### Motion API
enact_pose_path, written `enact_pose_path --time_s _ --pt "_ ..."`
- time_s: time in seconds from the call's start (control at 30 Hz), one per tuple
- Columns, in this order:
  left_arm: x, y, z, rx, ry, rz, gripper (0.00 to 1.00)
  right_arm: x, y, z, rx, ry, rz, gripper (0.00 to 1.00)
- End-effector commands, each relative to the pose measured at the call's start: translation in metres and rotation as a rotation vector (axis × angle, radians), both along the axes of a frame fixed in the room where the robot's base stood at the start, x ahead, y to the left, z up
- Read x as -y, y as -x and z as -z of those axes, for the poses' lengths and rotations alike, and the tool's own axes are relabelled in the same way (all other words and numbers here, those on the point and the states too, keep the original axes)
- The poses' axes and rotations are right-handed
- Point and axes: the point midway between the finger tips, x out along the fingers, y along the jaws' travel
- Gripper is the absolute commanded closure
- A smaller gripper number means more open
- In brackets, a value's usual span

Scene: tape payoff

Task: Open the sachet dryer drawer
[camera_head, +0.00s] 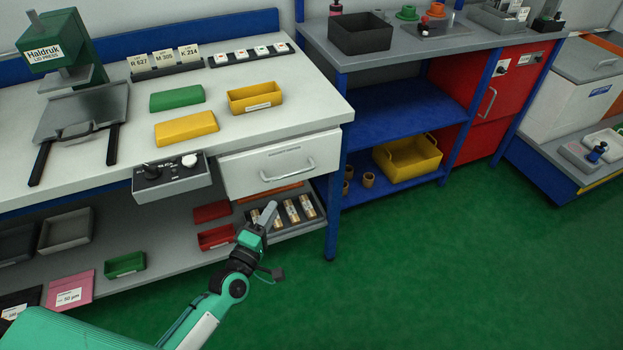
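A white drawer (262,167) with a pale bar handle (287,172) sits under the right end of the worktop. It looks shut, and its small label is too small to read. A red cabinet (511,78) at the back right has knobs and a bar handle on its front, and it looks shut too. I cannot tell from lettering which one is the sachet dryer. My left gripper (268,215) is below the white drawer's handle in the picture, apart from it. Its fingers point up and overlap in this view, so their opening is unclear. My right gripper is not in view.
A dark control box (172,176) with a knob juts out left of the white drawer. A tray (313,219) of several rolls is on the low shelf behind my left gripper. A blue table leg (332,220) stands to its right. The green floor (450,270) is clear.

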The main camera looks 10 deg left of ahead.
Motion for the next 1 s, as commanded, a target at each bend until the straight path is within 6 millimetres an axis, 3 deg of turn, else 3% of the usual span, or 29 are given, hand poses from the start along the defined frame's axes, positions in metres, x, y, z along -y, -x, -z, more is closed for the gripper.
enact_pose_path --time_s 0.17,0.7,1.0 --pt "0.002 -0.013 -0.006 0.007 0.009 0.0 0.68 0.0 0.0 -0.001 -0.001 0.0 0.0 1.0" --pt "0.022 -0.106 -0.017 0.005 0.006 -0.001 0.68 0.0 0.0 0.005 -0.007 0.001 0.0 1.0" --pt "0.027 -0.132 -0.02 0.003 0.006 0.001 0.68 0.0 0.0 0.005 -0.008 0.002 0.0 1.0"
